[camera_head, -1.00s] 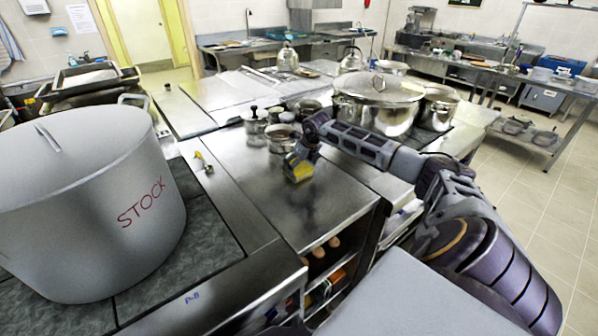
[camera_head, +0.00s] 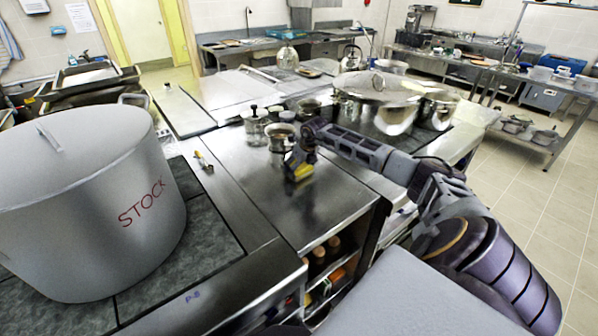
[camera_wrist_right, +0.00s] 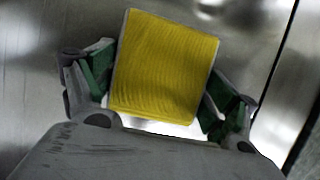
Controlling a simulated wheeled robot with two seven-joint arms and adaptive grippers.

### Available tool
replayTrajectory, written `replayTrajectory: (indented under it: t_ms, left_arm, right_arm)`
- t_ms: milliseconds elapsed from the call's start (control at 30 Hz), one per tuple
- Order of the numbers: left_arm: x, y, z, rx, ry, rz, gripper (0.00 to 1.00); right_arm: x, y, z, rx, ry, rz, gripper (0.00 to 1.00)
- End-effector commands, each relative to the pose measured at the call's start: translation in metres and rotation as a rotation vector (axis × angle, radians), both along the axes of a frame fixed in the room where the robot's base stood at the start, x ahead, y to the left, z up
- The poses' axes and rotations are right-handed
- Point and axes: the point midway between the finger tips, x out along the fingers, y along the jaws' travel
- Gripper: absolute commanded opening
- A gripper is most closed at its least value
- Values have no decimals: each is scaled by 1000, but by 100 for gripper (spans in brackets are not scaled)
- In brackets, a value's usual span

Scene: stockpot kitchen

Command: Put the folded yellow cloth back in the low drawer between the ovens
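The folded yellow cloth (camera_head: 301,173) is at the steel worktop (camera_head: 268,188) in the head view, just under my right gripper (camera_head: 298,160). In the right wrist view the cloth (camera_wrist_right: 164,68) lies between the two green-padded fingers of my right gripper (camera_wrist_right: 163,85). One finger is close along each side edge of the cloth. I cannot tell whether the pads press on it, or whether the cloth touches the worktop. The low drawer cannot be made out in these views. My left gripper is not in view.
A large pot marked STOCK (camera_head: 90,200) stands on the left cooktop. Open shelves (camera_head: 335,275) with several items are under the worktop's front edge. The worktop's front part is clear.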

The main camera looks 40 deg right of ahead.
Motion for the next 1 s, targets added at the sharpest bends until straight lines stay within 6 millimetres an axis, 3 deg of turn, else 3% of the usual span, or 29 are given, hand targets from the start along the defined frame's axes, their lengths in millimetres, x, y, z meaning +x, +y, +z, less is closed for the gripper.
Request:
replayTrajectory:
  t_ms: [33, 233, 633, 1000]
  left_arm:
    - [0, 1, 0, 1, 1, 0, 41]
    - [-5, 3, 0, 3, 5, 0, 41]
    - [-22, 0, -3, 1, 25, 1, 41]
    - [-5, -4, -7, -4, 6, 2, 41]
  right_arm:
    - [0, 0, 0, 0, 0, 0, 73]
    - [0, 0, 0, 0, -1, 0, 50]
    - [1, 0, 10, 0, -2, 0, 50]
    - [1, -1, 58, -1, -4, 0, 50]
